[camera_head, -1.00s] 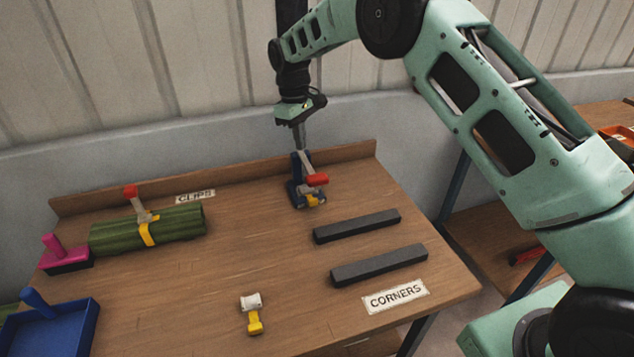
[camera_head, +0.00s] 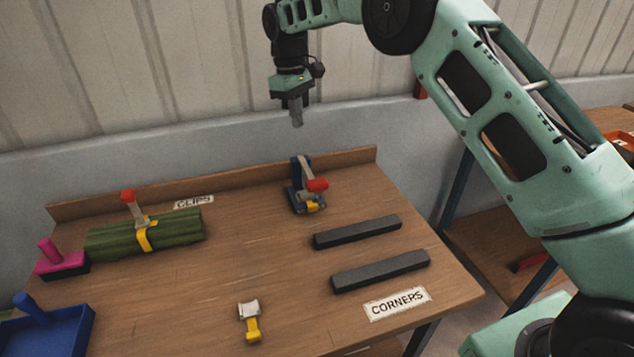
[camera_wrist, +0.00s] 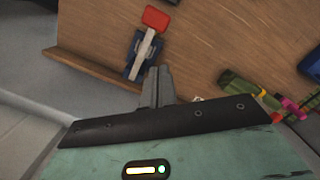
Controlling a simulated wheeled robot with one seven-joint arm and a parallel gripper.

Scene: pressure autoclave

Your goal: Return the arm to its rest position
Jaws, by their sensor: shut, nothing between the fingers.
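My gripper (camera_head: 297,117) hangs from my green arm in the head view, above the back edge of the workbench (camera_head: 270,240). Its fingers are together and empty. Below it and apart from it, a blue tool with a red-tipped lever (camera_head: 308,186) stands on the bench near the back ledge. In the wrist view, my closed fingertips (camera_wrist: 157,74) point toward the bench, and the blue tool (camera_wrist: 141,58) shows just past them.
A green bundle with a yellow clip (camera_head: 145,235) lies at the left, near a pink-handled block (camera_head: 62,262) and a blue tray (camera_head: 45,330). Two dark bars (camera_head: 357,231) lie at the right by the CORNERS label (camera_head: 397,303). A yellow-and-white clip (camera_head: 250,320) lies at the front.

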